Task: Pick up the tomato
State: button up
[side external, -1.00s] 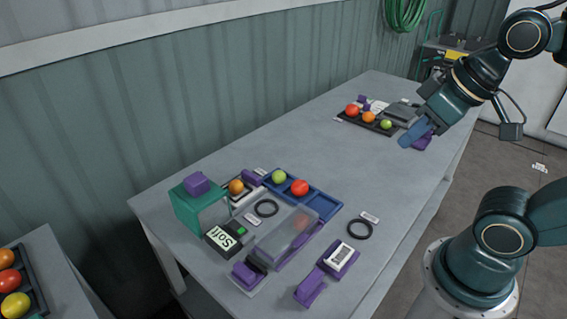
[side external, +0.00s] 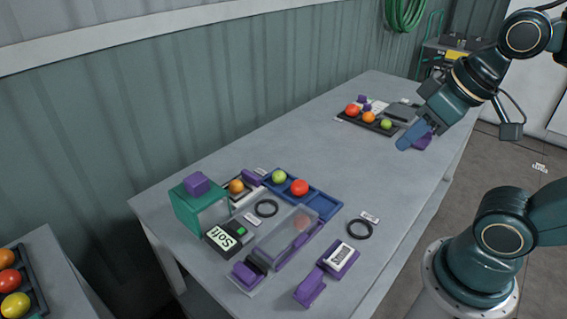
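Several tomatoes are in view. A red tomato (side external: 299,188) and a green tomato (side external: 279,177) sit in a blue tray (side external: 322,203) on the grey bench. An orange tomato (side external: 236,186) sits to their left. A reddish tomato (side external: 302,223) shows faintly through a clear box. At the far end, a dark tray (side external: 346,121) holds a red tomato (side external: 352,110), an orange tomato (side external: 369,117) and a green tomato (side external: 386,124). My gripper (side external: 408,141) is above the bench near this far tray, apart from every tomato. Its blue fingers are seen edge-on, so their opening is unclear.
A green stand with a purple block (side external: 196,184), a device reading "Soft" (side external: 226,237), the clear box (side external: 287,236), a purple tool (side external: 325,274) and black rings (side external: 360,230) crowd the near bench. The bench middle (side external: 300,140) is clear. A corrugated wall runs behind.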

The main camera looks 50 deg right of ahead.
jog(key=o, duration=0.9)
jog(key=shift+w, duration=0.1)
jog(key=w+a+r+n+g+y, duration=0.2)
jog(key=w+n, duration=0.6)
jog(key=w, duration=1.5)
jog(key=w+f+n+g+y, duration=0.1)
jog(key=w+f+n, duration=0.1)
jog(key=w+f, duration=0.3)
jog(key=w+d+f+n+g, duration=0.1)
jog(key=w+f+n, duration=0.2)
jog(key=w+f, duration=0.2)
jog(key=w+f+n+y, duration=0.1)
jog(key=w+f+n, duration=0.2)
jog(key=w+f, duration=0.3)
jog(key=shift+d+f+g+y, duration=0.2)
jog(key=shift+f+g+y, duration=0.15)
jog(key=shift+f, duration=0.5)
